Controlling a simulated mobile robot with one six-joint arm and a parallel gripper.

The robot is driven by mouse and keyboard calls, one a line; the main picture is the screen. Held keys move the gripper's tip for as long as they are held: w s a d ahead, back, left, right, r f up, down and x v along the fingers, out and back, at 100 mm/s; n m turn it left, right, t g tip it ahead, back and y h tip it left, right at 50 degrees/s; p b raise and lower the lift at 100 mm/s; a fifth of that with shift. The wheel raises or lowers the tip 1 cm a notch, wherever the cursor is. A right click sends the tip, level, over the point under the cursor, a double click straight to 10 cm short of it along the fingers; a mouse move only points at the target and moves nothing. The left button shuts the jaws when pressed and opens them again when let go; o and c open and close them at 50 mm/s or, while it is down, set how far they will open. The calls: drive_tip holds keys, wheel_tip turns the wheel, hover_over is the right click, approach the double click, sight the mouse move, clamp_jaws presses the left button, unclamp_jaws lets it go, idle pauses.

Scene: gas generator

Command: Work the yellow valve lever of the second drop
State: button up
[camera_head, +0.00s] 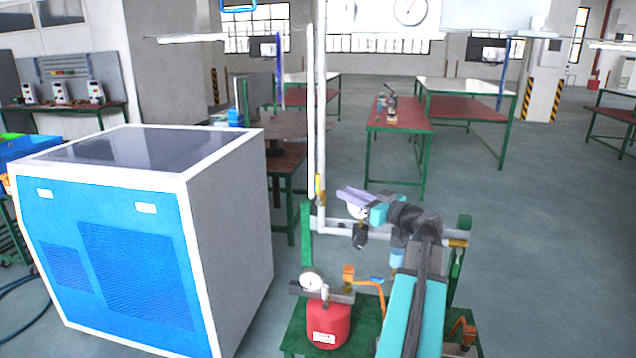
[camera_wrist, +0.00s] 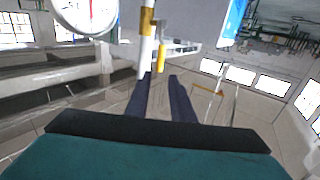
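A yellow valve (camera_head: 319,188) is on the white vertical pipe, left of my gripper (camera_head: 345,194). In the wrist view, the yellow valve body (camera_wrist: 147,20) is at the top centre, with its yellow lever (camera_wrist: 161,57) hanging beside the pipe. My gripper (camera_wrist: 160,78) shows two dark fingers, apart and with nothing between them. The lever is just beyond the fingertips, roughly in line with the gap, and I see no clear contact. Part of the valve's surroundings is hidden behind my arm in the head view.
A gauge (camera_wrist: 85,12) is close by at upper left in the wrist view. A red tank (camera_head: 325,322) with a gauge (camera_head: 312,280) and orange pipe fittings (camera_head: 348,278) stand below my arm. A blue and white cabinet (camera_head: 225,230) is at left.

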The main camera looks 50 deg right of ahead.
sight(319, 182)
drive_tip(key=w+p, duration=0.4)
drive_tip(key=w, duration=0.9)
drive_tip(key=shift+w+d, duration=0.15)
drive_tip(key=shift+d, duration=0.05)
drive_tip(key=shift+c, duration=0.2)
clamp_jaws()
drive_tip(key=shift+w+a+f, duration=0.1)
drive_tip(key=shift+a, duration=0.25)
drive_tip(key=shift+d, duration=0.2)
